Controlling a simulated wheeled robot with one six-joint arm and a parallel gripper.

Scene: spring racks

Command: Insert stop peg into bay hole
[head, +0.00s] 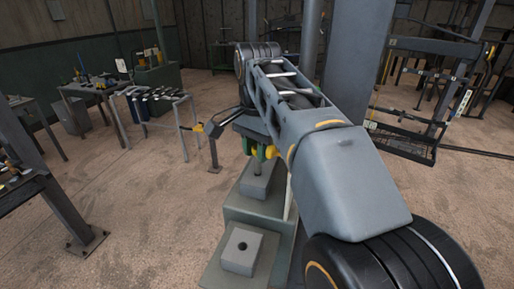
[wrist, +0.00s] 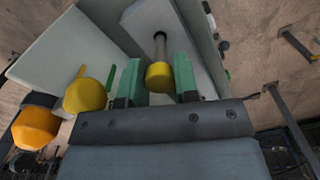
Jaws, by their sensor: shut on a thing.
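My gripper (head: 258,148) is shut on the stop peg, with its green fingers on either side of the yellow knob. In the wrist view the peg's yellow knob (wrist: 159,77) sits between the fingers of my gripper (wrist: 158,78), and its grey shaft points away. In the head view the shaft (head: 258,169) stands upright over the rear grey block (head: 256,187). I cannot tell whether its tip is inside that block or just above it. A nearer grey block (head: 240,252) has an open dark hole in its top.
The blocks sit on a stepped grey-green stand (head: 255,212). In the wrist view, another yellow knob (wrist: 85,95) and an orange knob (wrist: 36,128) lie left of my gripper. A rack (head: 150,100) and benches stand at the left; a metal frame (head: 425,90) stands right.

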